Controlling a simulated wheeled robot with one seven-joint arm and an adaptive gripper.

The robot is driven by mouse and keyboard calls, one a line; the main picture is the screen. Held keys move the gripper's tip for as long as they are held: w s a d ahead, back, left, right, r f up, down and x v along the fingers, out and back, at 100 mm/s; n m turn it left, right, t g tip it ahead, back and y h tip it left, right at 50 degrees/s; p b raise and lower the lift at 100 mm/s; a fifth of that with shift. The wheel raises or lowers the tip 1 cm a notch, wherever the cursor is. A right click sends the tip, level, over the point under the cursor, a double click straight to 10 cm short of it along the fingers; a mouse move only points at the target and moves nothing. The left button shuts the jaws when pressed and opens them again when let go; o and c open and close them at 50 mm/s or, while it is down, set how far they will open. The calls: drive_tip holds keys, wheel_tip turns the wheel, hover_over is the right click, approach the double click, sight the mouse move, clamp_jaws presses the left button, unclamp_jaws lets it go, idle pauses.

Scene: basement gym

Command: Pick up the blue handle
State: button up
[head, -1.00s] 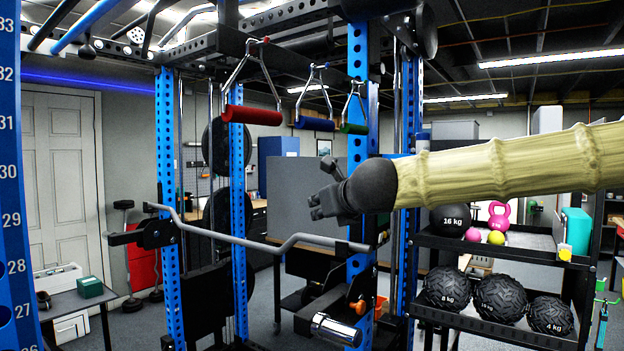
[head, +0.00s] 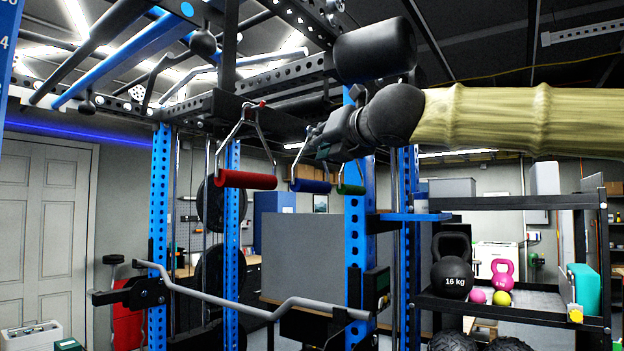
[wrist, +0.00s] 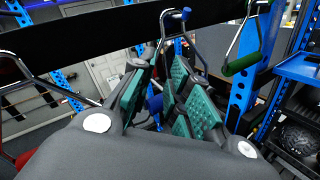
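The blue handle (head: 310,187) is a cylindrical grip on a metal triangle, hanging from the rack's beam between a red handle (head: 245,179) and a green handle (head: 350,189). My gripper (head: 316,143) is in front of the triangle's upper part in the head view and hides some of it. In the wrist view my gripper (wrist: 158,92) is open, with teal pads apart. A piece of the blue handle (wrist: 154,102) shows in the gap between the pads, the rest hidden by the fingers. I cannot tell whether they touch it.
The green handle (wrist: 243,62) hangs close to the right of my fingers in the wrist view. A blue rack upright (head: 356,250) stands close by. A shelf (head: 515,305) with kettlebells and balls is at the right. A bent grey bar (head: 230,305) lies across below.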

drive_tip(key=p+x, duration=0.2)
drive_tip(key=x, duration=0.3)
drive_tip(key=shift+w+r, duration=0.1)
drive_tip(key=shift+r, duration=0.1)
drive_tip(key=shift+a, duration=0.15)
clamp_jaws()
